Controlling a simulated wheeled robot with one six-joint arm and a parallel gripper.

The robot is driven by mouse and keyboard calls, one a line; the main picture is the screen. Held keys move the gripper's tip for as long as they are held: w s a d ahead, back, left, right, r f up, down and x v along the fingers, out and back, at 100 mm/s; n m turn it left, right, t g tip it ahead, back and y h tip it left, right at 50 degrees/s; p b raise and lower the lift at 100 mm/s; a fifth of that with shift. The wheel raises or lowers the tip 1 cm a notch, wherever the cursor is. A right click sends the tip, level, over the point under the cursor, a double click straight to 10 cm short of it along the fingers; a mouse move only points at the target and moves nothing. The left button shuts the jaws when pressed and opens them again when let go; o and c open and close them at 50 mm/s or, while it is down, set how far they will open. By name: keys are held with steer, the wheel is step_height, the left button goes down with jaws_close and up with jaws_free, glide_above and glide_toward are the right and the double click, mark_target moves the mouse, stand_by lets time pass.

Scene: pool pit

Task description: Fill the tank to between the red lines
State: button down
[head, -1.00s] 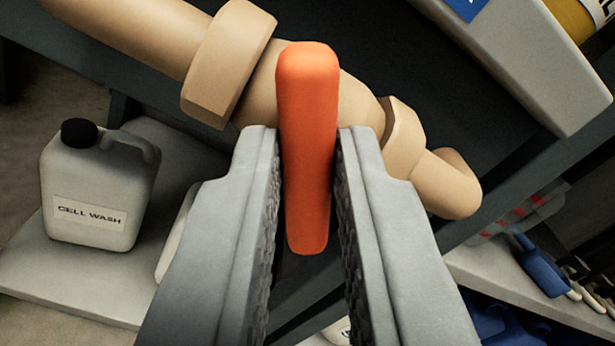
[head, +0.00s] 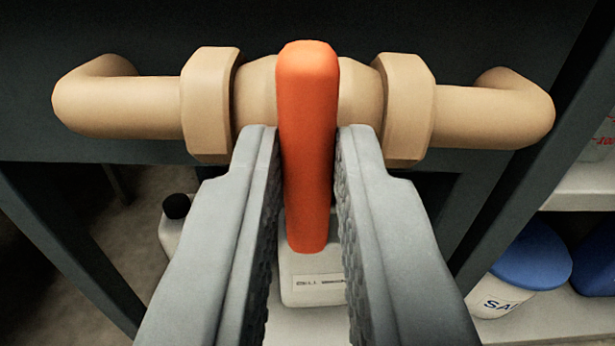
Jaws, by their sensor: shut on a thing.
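An orange valve handle (head: 307,145) stands upright in the picture, square to the tan pipe (head: 480,117) behind it. The tan valve body (head: 258,92) sits between two thick collars, partly hidden by the handle. My gripper (head: 308,150) is shut on the handle, with one ridged finger on each side of its lower part. The handle is on the valve. I cannot make out a tank with a water level. Red marks (head: 606,140) show on a pale container cut off at the right edge.
A dark panel (head: 400,25) backs the pipe. Below stand a labelled white bottle (head: 318,283) and a black-capped container (head: 176,207), both partly hidden. A white tub with a blue lid (head: 545,252) sits on a shelf at right, beyond a dark post (head: 520,190).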

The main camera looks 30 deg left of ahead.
steer(key=shift+m, duration=0.3)
steer(key=c, duration=1.4)
jaws_free()
steer(key=v, duration=1.7)
steer(key=shift+d, duration=0.2)
steer(key=shift+s, duration=0.15)
